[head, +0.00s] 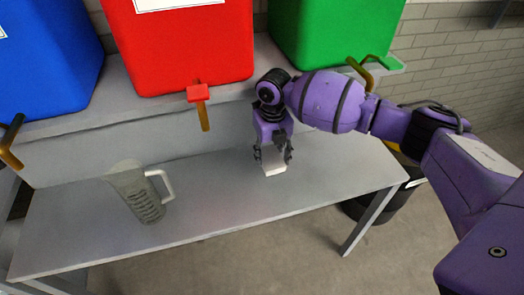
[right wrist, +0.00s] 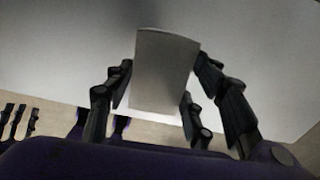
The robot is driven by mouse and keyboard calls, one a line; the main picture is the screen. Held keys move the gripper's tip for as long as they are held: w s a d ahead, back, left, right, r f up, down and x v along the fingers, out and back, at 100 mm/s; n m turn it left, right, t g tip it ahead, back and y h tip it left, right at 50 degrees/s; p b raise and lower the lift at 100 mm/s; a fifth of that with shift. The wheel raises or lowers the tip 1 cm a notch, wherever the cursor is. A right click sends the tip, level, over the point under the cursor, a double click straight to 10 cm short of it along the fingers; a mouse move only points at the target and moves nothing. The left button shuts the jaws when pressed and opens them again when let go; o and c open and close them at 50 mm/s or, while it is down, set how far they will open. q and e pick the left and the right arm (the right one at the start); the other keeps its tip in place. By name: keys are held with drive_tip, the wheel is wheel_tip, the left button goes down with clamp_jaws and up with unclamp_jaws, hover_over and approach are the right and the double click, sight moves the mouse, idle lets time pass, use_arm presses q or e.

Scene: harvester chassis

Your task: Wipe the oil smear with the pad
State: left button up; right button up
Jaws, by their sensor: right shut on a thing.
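The pad (head: 273,160) is a small pale block. My right gripper (head: 272,155) is shut on it and holds it at the grey bench (head: 225,190), right of the middle. In the right wrist view the pad (right wrist: 165,70) sits between the dark fingers of my right gripper (right wrist: 163,95), over the pale bench top. I cannot tell whether the pad touches the bench. I cannot make out the oil smear in either view. My left gripper does not show in the head view.
A grey jug (head: 132,190) with a pale handle stands on the bench at the left. Behind are a blue tank (head: 45,60), a red tank (head: 180,45) and a green tank (head: 335,30) with taps. The bench between jug and pad is clear.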

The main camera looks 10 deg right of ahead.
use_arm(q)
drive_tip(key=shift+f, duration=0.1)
use_arm(e)
drive_tip(key=shift+f, duration=0.15)
drive_tip(key=shift+r+p, duration=0.5)
drive_tip(key=shift+r, duration=1.1)
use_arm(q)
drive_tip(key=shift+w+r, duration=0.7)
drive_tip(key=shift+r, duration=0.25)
